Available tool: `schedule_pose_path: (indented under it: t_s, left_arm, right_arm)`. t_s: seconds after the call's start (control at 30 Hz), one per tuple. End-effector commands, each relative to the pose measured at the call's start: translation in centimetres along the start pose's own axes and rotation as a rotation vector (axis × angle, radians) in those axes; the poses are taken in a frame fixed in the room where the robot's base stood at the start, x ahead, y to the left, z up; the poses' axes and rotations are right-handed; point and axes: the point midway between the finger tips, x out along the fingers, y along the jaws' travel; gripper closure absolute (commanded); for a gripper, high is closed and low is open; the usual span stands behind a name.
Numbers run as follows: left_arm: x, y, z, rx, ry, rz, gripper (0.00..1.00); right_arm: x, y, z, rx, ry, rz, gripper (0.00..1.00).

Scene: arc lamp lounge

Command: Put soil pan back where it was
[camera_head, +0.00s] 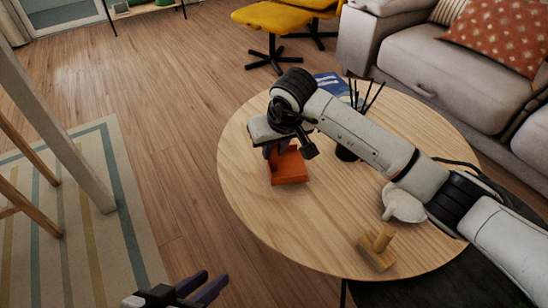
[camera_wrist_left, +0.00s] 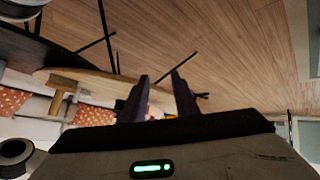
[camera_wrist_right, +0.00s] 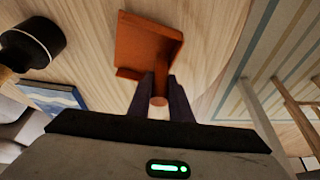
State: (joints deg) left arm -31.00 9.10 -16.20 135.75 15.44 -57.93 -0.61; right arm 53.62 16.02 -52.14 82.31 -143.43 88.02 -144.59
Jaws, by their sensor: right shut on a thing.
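The soil pan (camera_head: 289,168) is an orange, square-edged scoop over the left part of the round wooden table (camera_head: 310,235). My right gripper (camera_head: 275,149) is shut on its short round handle. In the right wrist view, the soil pan (camera_wrist_right: 147,47) points away from my fingers (camera_wrist_right: 160,92), its open tray over the wood. I cannot tell whether its underside touches the tabletop. My left gripper (camera_head: 203,288) is open and empty, low in front of the table's left edge. In the left wrist view, its two fingers (camera_wrist_left: 160,88) are apart.
A blue book (camera_head: 330,84) and a dark holder with black sticks (camera_head: 346,153) stand behind my right arm. A white dish (camera_head: 404,205) and a wooden T-shaped piece (camera_head: 376,249) sit at the front right. The table's front left is clear.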

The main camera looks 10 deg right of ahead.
Motion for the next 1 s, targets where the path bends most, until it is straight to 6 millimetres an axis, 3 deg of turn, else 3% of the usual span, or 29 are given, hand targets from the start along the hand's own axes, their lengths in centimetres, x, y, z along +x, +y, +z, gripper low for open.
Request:
schedule_pose_path:
  t_s: [0.1, 0.27, 0.5, 0.53, 0.63, 1.0]
  left_arm:
    - [-0.1, 0.3, -0.4, -0.005, 0.028, 0.015, 0.72]
    - [-0.7, 0.7, -1.4, -0.004, 0.053, 0.022, 0.72]
    - [-0.4, 0.8, -1.1, -0.008, 0.053, 0.027, 0.72]
    - [-0.5, 0.8, -1.2, -0.009, 0.054, 0.028, 0.72]
    - [-0.5, 0.8, -1.2, -0.009, 0.053, 0.029, 0.72]
    - [-0.8, 0.9, -1.5, -0.005, 0.05, 0.024, 0.72]
  right_arm:
    - [1.9, -0.1, 0.9, 0.001, -0.003, -0.002, 1.0]
    - [1.9, 0.0, 0.8, 0.0, 0.001, 0.0, 1.0]
    - [2.4, 0.0, 1.0, 0.0, 0.0, 0.001, 1.0]
    - [2.3, 0.0, 1.0, 0.0, -0.001, 0.001, 0.79]
    - [2.3, 0.0, 1.0, 0.0, -0.002, 0.0, 0.63]
    - [1.6, -0.1, 0.8, 0.001, -0.001, -0.001, 0.63]
